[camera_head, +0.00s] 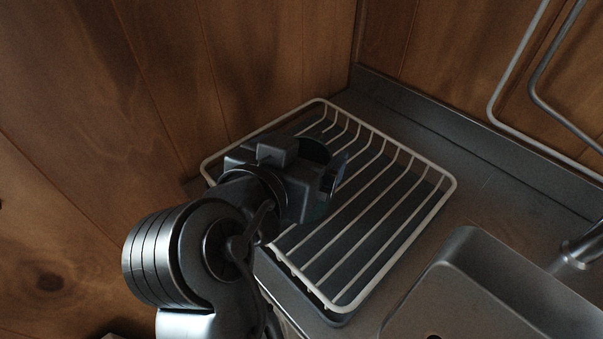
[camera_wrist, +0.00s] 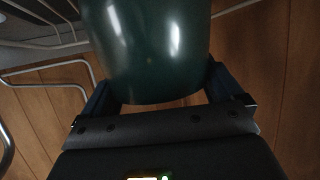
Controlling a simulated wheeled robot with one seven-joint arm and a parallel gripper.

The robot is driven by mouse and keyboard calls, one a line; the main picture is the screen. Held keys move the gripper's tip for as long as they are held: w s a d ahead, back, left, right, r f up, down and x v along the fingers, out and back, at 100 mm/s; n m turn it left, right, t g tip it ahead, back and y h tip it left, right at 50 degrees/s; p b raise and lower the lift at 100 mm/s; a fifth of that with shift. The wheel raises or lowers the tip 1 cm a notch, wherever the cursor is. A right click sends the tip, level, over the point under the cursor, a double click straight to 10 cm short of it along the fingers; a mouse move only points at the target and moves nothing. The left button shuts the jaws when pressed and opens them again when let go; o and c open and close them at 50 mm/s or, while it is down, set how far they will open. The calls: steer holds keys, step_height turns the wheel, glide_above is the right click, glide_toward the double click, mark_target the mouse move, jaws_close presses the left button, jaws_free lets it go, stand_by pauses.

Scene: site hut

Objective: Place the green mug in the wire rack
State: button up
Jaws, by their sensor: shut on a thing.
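The dark green mug (camera_wrist: 150,50) fills the upper middle of the wrist view, between the two fingers of my gripper (camera_wrist: 160,92). The gripper is shut on it. In the head view my gripper (camera_head: 303,168) is over the left part of the white wire rack (camera_head: 408,245) and hides most of the mug. Only a dark round opening and a little dark green show there. I cannot tell whether the mug touches the rack wires. The rack's right half is bare, with a dark tray under its wires.
The rack stands on a grey counter (camera_head: 490,195) in a corner of wood-panelled walls (camera_head: 250,60). A sink basin (camera_head: 470,285) and a tap (camera_head: 583,245) are at the lower right. A bent metal rail (camera_head: 510,85) is at the upper right.

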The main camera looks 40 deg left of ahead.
steer(key=shift+f+b, duration=0.8)
steer(key=shift+f, duration=0.6)
steer(key=shift+f, duration=0.15)
steer(key=o, duration=1.5)
steer(key=shift+s+r, duration=0.1)
steer(key=shift+r, duration=0.1)
steer(key=v, duration=1.1)
steer(key=shift+s+d+r, duration=0.15)
steer(key=shift+s+d, duration=0.05)
steer(key=shift+s, duration=0.15)
